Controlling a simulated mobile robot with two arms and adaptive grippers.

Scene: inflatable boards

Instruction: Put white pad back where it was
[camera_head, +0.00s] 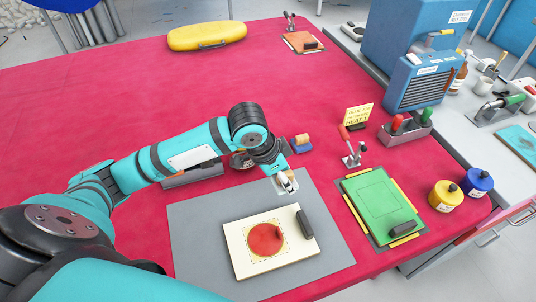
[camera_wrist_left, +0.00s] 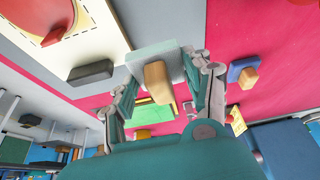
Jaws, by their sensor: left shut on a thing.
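My left gripper (camera_head: 286,184) is shut on the white pad, a small pale block (camera_wrist_left: 150,52) with a tan handle (camera_wrist_left: 157,74), which lies between the two fingers in the left wrist view. In the head view the white pad (camera_head: 288,181) is mostly hidden by the fingers. It is over the upper right part of the grey mat (camera_head: 190,230), beyond the cream board (camera_head: 240,260) with a red disc (camera_head: 264,240). A blue pad with a wooden handle (camera_head: 302,144) stands on the red cloth, just beyond the gripper. My right gripper is not in view.
A dark handle (camera_head: 305,223) stands on the cream board's right side. A green board (camera_head: 370,205) with a toggle clamp (camera_head: 352,155) lies right. A grey rack (camera_head: 192,176) sits behind my arm. Yellow and blue jars (camera_head: 446,195) stand at the right edge.

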